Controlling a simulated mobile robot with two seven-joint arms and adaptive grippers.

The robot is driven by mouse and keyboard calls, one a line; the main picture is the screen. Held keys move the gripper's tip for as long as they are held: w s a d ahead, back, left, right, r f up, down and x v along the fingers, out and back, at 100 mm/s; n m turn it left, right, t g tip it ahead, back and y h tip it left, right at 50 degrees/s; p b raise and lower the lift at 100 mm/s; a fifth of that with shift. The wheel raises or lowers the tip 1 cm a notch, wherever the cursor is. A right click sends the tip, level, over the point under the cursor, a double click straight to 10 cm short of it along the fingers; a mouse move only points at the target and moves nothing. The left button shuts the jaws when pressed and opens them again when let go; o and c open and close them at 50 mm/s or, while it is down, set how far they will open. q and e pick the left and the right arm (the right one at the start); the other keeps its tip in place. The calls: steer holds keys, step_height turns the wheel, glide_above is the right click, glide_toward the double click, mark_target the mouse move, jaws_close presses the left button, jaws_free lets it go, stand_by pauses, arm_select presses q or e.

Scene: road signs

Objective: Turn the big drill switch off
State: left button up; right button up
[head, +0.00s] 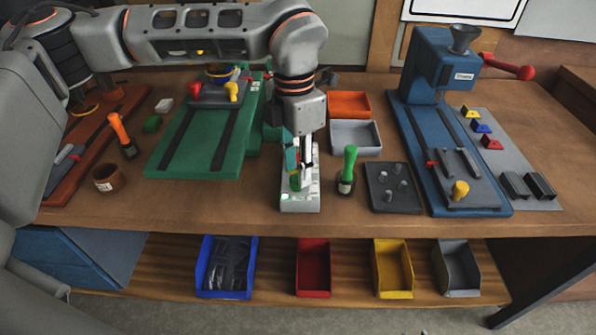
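A light grey switch box (301,204) stands near the front edge of the workbench, with a small green mark at its front left. My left gripper (298,175) points down over it, and its fingers cover much of the box's top. I cannot tell whether the fingers touch a switch or how far apart they are. A green machine with a long slotted base (180,152) stands to the left of the box; my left arm hides its upper part. A blue machine (425,65) with a red-knobbed lever stands at the right. My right gripper is not in view.
A green-handled tool (347,170) stands just right of the box, beside a dark tray (393,187) with pegs. Orange (349,104) and grey (355,136) bins lie behind. An orange-handled tool (122,135) and brown cup (107,179) stand left. Coloured bins sit on the lower shelf.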

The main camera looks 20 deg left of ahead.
arm_select(q)
steer(key=shift+f, duration=1)
steer(key=shift+c, duration=0.3)
steer(key=shift+d, duration=0.1)
steer(key=c, duration=0.7)
steer(key=shift+c, duration=0.2)
steer(key=m+p, duration=0.2)
steer(key=m, duration=0.3)
steer(key=shift+r+m, duration=0.15)
steer(key=shift+m, duration=0.25)
steer(key=m+p, duration=0.1)
steer(key=m, duration=0.5)
steer(key=shift+d+p, duration=0.1)
steer(key=shift+p, duration=0.3)
steer(key=shift+y, duration=0.3)
